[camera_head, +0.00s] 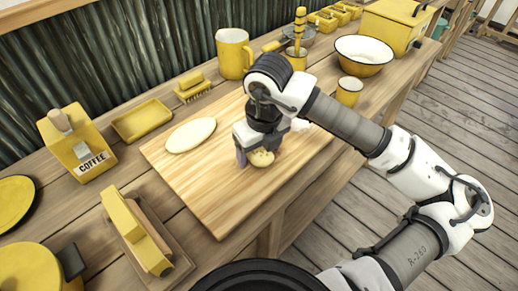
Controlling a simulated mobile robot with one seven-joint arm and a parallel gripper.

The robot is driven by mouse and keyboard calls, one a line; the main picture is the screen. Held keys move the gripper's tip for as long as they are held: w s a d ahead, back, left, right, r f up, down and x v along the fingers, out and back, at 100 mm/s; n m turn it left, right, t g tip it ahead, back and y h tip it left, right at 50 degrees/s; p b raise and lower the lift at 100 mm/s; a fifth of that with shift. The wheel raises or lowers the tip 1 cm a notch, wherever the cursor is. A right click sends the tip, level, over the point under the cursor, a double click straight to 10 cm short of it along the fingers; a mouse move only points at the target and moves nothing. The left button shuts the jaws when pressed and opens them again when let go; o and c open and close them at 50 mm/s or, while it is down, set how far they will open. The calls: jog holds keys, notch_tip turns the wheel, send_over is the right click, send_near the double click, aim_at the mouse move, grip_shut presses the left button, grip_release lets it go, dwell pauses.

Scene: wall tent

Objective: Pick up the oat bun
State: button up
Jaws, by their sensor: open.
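The oat bun (261,158) is a small, pale yellow-tan round thing on the wooden board (215,205). My gripper (255,156) is over the board, pointing down, right at the bun. Its jaws are open, with one finger showing at the bun's left. The gripper body and my arm hide part of the bun, so I cannot tell whether a finger touches it. The bun appears to rest on the board.
A white oval plate (190,135) lies on the board at left. Around it stand a coffee box (77,145), a yellow tray (142,121), a brush (192,87), a pitcher (234,55), a cup (348,91) and a bowl (363,56). The board's front part is clear.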

jog(key=shift+f, duration=0.15)
jog(key=c, duration=1)
jog(key=shift+c, duration=0.2)
